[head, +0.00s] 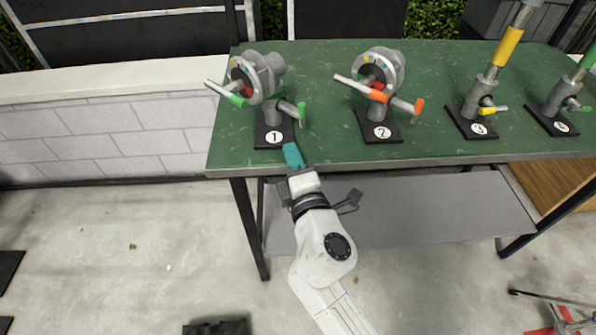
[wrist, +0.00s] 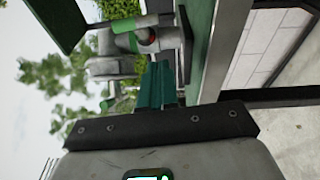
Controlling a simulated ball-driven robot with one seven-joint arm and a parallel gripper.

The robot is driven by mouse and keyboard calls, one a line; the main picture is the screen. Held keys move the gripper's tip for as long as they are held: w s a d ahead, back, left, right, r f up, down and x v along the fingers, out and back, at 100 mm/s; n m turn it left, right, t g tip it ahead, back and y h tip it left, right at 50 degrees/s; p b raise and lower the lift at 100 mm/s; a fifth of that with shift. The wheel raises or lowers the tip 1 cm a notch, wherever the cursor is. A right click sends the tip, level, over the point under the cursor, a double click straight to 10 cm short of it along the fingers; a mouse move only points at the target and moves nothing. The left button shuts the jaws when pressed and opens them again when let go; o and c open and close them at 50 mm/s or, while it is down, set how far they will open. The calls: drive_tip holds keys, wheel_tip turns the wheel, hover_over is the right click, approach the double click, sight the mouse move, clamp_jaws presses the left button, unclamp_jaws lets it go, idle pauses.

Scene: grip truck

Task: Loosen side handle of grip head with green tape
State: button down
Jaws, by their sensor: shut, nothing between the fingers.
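The grip head with green tape (head: 262,80) is grey and stands on the black base numbered 1, at the left end of the green table. A long silver handle with green tape (head: 237,99) sticks out to its left. A short side handle with a green end (head: 301,112) sticks out low on its right. My gripper (head: 292,152) has teal fingers, shut and empty, in front of base 1 at the table's front edge and apart from both handles. In the wrist view the fingers (wrist: 155,88) point at the grip head (wrist: 114,68), which appears turned sideways and partly hidden.
A second grip head with orange tape (head: 382,75) stands on base 2 to the right. Stands with yellow tape (head: 505,48) and green tape (head: 563,92) stand further right. The green table (head: 330,138) has free room between the bases. A grey lower shelf (head: 430,210) lies beneath.

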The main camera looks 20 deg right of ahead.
sight(293, 111)
drive_tip(key=w+d, duration=0.1)
drive_tip(key=w+d+p, duration=0.1)
drive_tip(key=w, duration=0.1)
drive_tip(key=shift+w+d+r, duration=0.1)
drive_tip(key=shift+d+r, duration=0.1)
drive_tip(key=shift+w+d, duration=0.4)
drive_tip(key=shift+d, duration=0.1)
